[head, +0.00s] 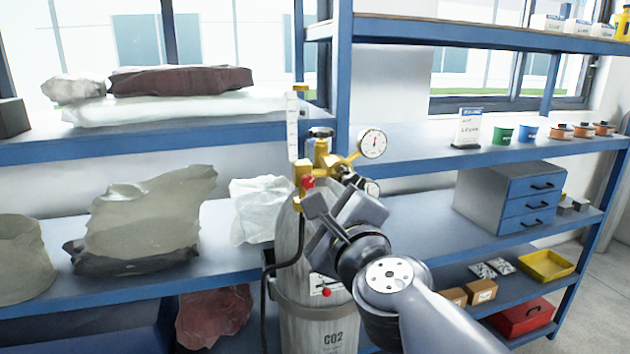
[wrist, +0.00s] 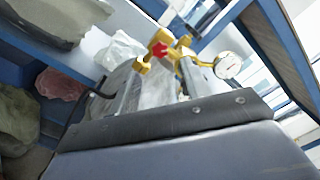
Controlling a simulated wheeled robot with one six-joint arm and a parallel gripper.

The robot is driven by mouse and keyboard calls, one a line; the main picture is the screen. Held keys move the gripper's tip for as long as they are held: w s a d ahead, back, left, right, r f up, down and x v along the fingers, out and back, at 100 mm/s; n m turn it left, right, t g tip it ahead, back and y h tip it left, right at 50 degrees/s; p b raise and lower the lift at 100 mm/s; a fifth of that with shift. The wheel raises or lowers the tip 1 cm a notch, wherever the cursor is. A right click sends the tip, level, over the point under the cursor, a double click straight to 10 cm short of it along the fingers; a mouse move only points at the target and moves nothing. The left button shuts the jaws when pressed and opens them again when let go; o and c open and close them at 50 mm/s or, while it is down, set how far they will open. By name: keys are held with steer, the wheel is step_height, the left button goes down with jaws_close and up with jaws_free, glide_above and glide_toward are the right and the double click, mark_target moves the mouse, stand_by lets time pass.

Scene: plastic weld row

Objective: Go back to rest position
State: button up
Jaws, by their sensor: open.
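My gripper (head: 321,217) is in front of the upper part of a grey CO2 cylinder (head: 316,322), just below its brass valve and regulator (head: 322,152). The jaws are apart and hold nothing that I can see. In the wrist view, the two fingers of my gripper (wrist: 155,90) point at the cylinder top, with the red knob (wrist: 159,49) and a round gauge (wrist: 228,65) beyond them. In the head view a gauge (head: 372,143) sits right of the valve. Whether a finger touches the cylinder cannot be told.
Blue shelves (head: 200,277) stand behind the cylinder on both sides. They carry wrapped bundles (head: 150,217), a white bag (head: 260,205), a drawer cabinet (head: 508,198), a yellow tray (head: 546,265) and several small pots (head: 561,131). A black hose (head: 268,285) runs down the cylinder's left side. Bare floor shows at far right.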

mark_target(309, 183)
steer(key=b+x, duration=0.2)
steer(key=x, duration=0.6)
steer(key=shift+w, duration=0.3)
steer(key=shift+s, duration=0.1)
